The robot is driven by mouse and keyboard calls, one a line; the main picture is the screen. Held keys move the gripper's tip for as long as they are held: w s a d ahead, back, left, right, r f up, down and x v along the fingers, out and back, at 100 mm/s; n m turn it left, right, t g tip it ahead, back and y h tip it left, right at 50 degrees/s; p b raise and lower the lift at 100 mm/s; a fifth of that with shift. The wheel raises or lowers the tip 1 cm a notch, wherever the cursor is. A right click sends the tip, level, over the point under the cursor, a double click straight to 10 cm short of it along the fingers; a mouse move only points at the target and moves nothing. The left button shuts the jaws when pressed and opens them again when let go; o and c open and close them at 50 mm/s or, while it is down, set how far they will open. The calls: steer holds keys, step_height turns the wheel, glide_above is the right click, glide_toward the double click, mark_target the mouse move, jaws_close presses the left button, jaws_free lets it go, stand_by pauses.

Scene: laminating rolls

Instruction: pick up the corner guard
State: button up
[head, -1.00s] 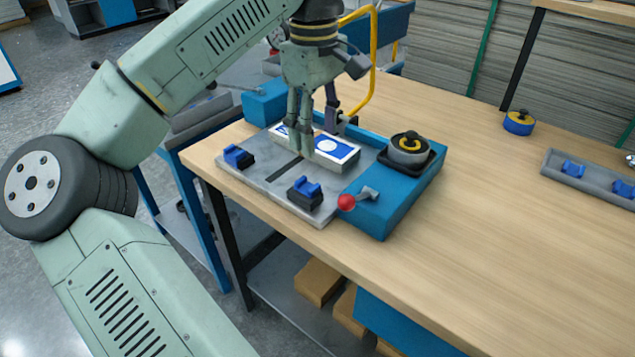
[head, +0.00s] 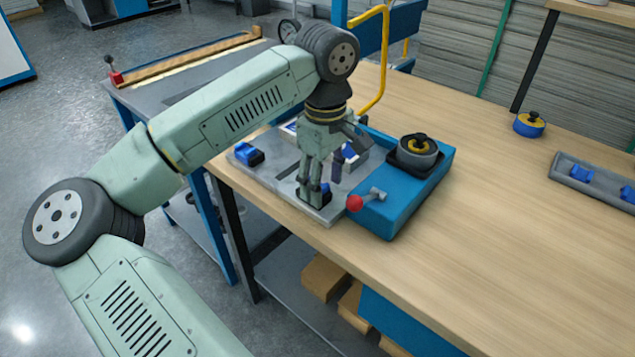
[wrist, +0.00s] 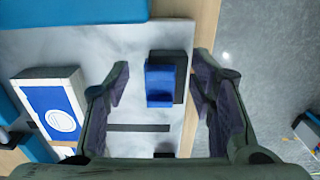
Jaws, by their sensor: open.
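A blue corner guard (wrist: 160,83) sits against a black block on the grey plate (wrist: 110,55) in the wrist view. My gripper (wrist: 161,78) is open, with one finger on each side of the guard and gaps showing on both sides. In the head view my gripper (head: 314,193) is low over the front corner of the plate. Its fingers hide most of this guard there. A similar blue piece (head: 245,152) on a black block sits at the plate's left end.
A white and blue box (wrist: 50,105) lies on the plate beside my gripper. A red-knobbed lever (head: 356,203) and a blue base with a roll (head: 417,152) stand close on the right.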

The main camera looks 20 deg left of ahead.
mark_target(324, 186)
steer(key=c, duration=0.9)
steer(key=shift+c, duration=0.2)
steer(key=shift+r, duration=0.1)
steer(key=shift+r, duration=0.15)
step_height(324, 186, up, 3)
steer(key=shift+r+b, duration=0.1)
steer(key=shift+b, duration=0.55)
steer(key=s+a+r+b, duration=0.1)
steer(key=s+a+b, duration=0.2)
steer(key=s, duration=1.2)
steer(key=shift+s+a+r, duration=0.15)
steer(key=shift+s+a, duration=0.1)
steer(key=shift+a, duration=0.3)
